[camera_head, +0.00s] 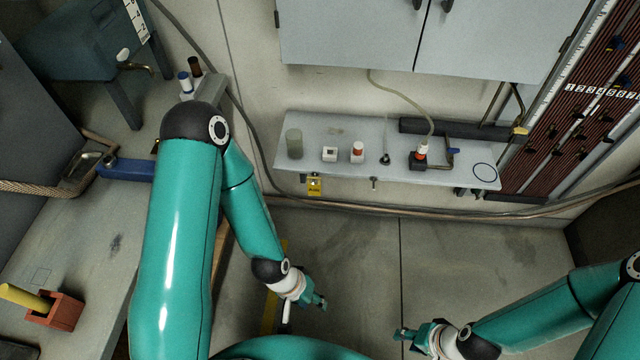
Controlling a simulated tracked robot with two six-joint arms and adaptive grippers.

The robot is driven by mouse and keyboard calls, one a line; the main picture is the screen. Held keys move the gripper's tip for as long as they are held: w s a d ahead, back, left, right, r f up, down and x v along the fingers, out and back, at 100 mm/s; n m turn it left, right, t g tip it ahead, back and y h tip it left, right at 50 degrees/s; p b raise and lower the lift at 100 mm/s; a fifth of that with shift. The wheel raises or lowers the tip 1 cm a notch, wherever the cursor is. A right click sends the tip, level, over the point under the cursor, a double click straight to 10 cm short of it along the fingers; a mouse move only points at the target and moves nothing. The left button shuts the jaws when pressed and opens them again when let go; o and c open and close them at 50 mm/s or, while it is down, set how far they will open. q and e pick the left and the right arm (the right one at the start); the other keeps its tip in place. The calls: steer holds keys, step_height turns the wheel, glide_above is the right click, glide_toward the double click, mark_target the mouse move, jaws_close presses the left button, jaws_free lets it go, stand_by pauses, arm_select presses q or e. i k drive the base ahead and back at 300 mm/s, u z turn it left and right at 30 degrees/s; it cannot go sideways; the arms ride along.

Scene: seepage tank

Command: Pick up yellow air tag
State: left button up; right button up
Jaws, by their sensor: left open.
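The yellow air tag (315,185) hangs below the front edge of the grey wall shelf (462,180), left of its middle. It has a dark band of lettering, too small to read. My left gripper (320,302) is open and empty over the floor, well below the tag and apart from it. My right gripper (404,338) is low in the view, right of my left one, far from the tag. Its fingers are too small and foreshortened to tell whether they are open or shut. The tag is not covered by either arm.
The shelf holds a greenish cylinder (294,143), a white block (330,154), a red-and-white bottle (358,151) and a dark fixture with a hose (418,163). A hook (374,184) sticks out below the shelf edge. Cables run along the wall below. The floor between is clear.

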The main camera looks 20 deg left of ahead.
mark_target(315, 189)
steer(key=i, duration=0.9)
steer(key=u, duration=0.05)
